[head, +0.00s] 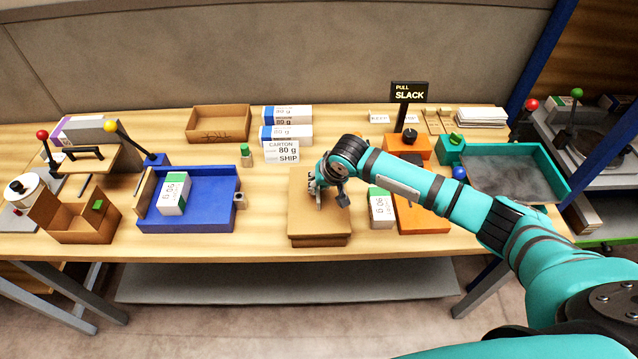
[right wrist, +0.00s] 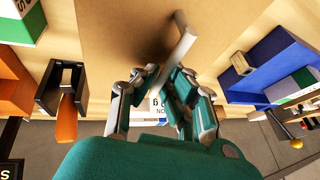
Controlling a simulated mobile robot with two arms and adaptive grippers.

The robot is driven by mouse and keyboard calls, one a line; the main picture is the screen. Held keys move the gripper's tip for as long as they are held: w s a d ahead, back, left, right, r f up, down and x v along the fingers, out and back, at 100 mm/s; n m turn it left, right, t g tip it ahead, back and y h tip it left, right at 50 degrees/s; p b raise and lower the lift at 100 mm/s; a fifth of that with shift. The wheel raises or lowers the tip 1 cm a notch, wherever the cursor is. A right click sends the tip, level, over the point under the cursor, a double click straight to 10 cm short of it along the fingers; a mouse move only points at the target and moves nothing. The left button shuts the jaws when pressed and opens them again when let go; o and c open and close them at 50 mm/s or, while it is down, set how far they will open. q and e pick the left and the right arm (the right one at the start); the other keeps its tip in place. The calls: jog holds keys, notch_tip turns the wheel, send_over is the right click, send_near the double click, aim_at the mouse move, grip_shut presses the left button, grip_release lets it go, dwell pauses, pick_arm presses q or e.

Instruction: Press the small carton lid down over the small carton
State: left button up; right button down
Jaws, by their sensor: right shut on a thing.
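The small carton lid (head: 312,222) is a flat brown board-like cover at the front middle of the table. It lies over the small carton (head: 320,243), of which only a low brown strip shows at the front; how far down the lid sits I cannot tell. My left gripper is not in view.
A blue tray (head: 215,215) with a ream is on the left. A CARTON SHIP sign (head: 282,153) stands behind. An open brown carton (head: 85,228) is further left.

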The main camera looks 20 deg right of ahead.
jog(key=shift+f+b, duration=0.5)
jog(key=shift+f, duration=0.65)
jog(key=c, duration=1)
grip_release()
jog(key=shift+c, duration=0.2)
jog(key=shift+r, duration=0.1)
jog(key=shift+s+r+p, duration=0.25)
jog(key=shift+r+p, duration=0.15)
jog(key=shift+p, duration=0.5)
jog(key=shift+s+d+r+p, duration=0.1)
jog(key=shift+s+r+p, duration=0.25)
jog(key=shift+p, duration=0.5)
jog(key=shift+w+r, duration=0.1)
jog(key=shift+r, duration=0.05)
